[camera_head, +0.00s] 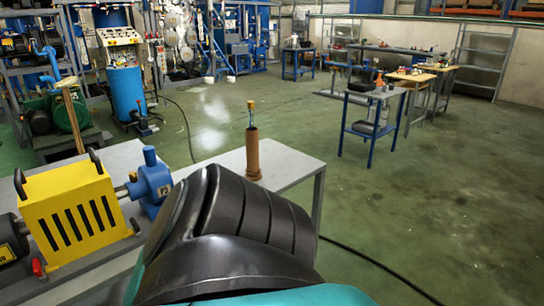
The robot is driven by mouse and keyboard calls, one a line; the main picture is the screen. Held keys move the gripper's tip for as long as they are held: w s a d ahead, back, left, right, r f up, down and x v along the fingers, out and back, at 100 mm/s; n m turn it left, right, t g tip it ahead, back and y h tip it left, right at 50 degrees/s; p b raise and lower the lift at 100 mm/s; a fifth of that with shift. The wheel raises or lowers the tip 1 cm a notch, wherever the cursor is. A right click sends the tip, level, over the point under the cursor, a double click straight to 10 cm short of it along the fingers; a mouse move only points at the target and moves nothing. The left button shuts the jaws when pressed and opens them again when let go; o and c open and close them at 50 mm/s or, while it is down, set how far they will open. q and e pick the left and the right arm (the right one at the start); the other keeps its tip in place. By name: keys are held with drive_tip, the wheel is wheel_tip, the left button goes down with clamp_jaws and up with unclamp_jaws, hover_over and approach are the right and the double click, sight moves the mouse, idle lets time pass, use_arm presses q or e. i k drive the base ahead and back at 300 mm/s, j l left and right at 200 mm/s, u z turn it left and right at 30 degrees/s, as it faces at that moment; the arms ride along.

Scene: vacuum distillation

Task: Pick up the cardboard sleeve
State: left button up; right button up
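The cardboard sleeve (253,155) is a brown tube standing upright near the far right corner of the grey table (290,166). A thin bluish stem with a brass-coloured top (251,110) sticks up out of it; the part inside the sleeve is hidden. A large black and teal part of my own body fills the bottom middle and hides much of the table in front of the sleeve. Neither of my grippers shows in this view, and nothing is seen touching the sleeve.
A yellow slotted guard (75,215) and a blue pump (152,184) stand left of the sleeve. A black cable (375,262) lies on the green floor at right. A small blue-legged table (371,130) stands farther back. The floor between is open.

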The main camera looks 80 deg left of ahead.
sight(253, 172)
drive_tip(key=u, duration=3.05)
drive_tip(key=l+u, duration=0.1)
drive_tip(key=u, duration=0.35)
drive_tip(key=i+l+u, duration=0.1)
drive_tip(key=u, duration=0.35)
drive_tip(key=l+u, duration=0.15)
drive_tip(key=u, duration=0.25)
drive_tip(key=l+u, duration=0.75)
drive_tip(key=k+l+u, duration=0.15)
drive_tip(key=l, duration=0.15)
drive_tip(key=k+l+u, duration=0.15)
drive_tip(key=l, duration=0.2)
drive_tip(key=l+u, duration=0.15)
drive_tip(key=l, duration=0.15)
drive_tip(key=k+l, duration=0.2)
drive_tip(key=l, duration=0.25)
drive_tip(key=k+l+u, duration=0.1)
drive_tip(key=k+l, duration=0.15)
drive_tip(key=l, duration=0.2)
drive_tip(key=k+l, duration=0.2)
drive_tip(key=l, duration=0.2)
drive_tip(key=k+l+u, duration=0.1)
drive_tip(key=k+l, duration=0.15)
drive_tip(key=l, duration=0.2)
